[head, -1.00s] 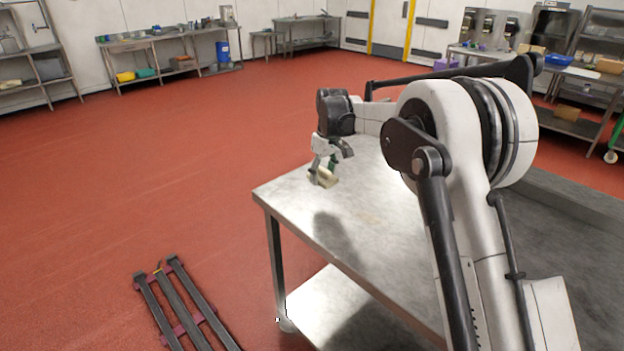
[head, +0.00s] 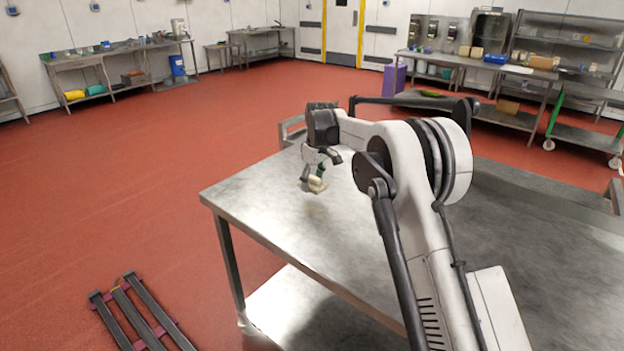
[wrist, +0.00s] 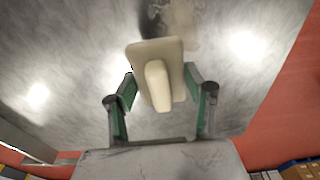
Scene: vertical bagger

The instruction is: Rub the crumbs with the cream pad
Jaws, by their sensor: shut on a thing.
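The cream pad (wrist: 143,53) is a flat block with a raised grip in the wrist view. My gripper (wrist: 160,82) is shut on that grip, one green-lined finger on each side. In the head view the pad (head: 317,185) is small beneath my gripper (head: 314,174), over the far left part of the steel table (head: 262,205). A faint tan, speckled patch, apparently the crumbs (wrist: 178,32), lies on the metal just beyond the pad in the wrist view. The pad may hide part of it. I cannot tell whether the pad touches the tabletop.
The tabletop around the pad is otherwise bare. Its edge meets red floor (wrist: 275,95) on the right of the wrist view. A dark rack-like frame (head: 140,315) lies on the floor at lower left. Benches and shelves stand far off along the walls.

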